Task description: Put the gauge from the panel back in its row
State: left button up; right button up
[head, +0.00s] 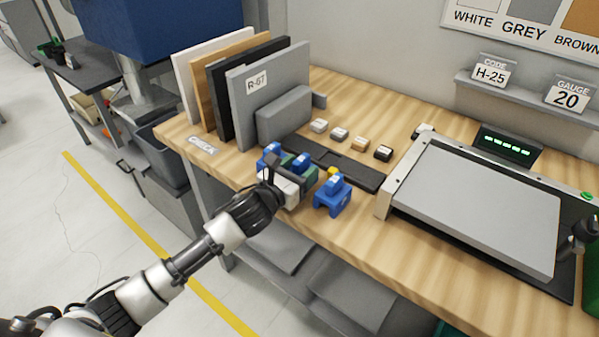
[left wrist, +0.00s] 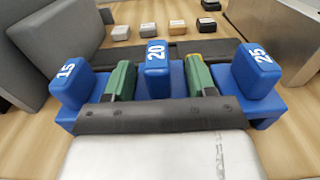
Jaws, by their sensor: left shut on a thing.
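Three blue gauges stand side by side near the table's front edge: 15 (left wrist: 70,82), 20 (left wrist: 156,66) and 25 (left wrist: 255,72). In the head view the 25 gauge (head: 333,194) is nearest the viewer, right of my gripper, and the 15 gauge (head: 268,153) is partly hidden behind it. My left gripper (head: 296,166) is at the middle gauge. In the left wrist view its green fingers (left wrist: 160,82) stand on either side of the 20 gauge, shut on it. I cannot tell whether that gauge touches the table. My right gripper is not in view.
A grey panel (head: 262,98) marked R-67 leans with other boards behind the gauges. A black tray (head: 350,169) lies just behind them, with several small sample blocks (head: 339,134) beyond. A large grey panel (head: 480,206) lies on the right. A shelf sign (head: 568,97) reads gauge 20.

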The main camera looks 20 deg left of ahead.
pick_arm(q)
jog(key=shift+f, duration=0.4)
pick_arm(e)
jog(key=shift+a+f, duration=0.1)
pick_arm(q)
jog(key=shift+f, duration=0.2)
jog(key=o, duration=1)
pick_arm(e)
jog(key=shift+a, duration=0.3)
pick_arm(q)
jog(key=shift+r, duration=0.1)
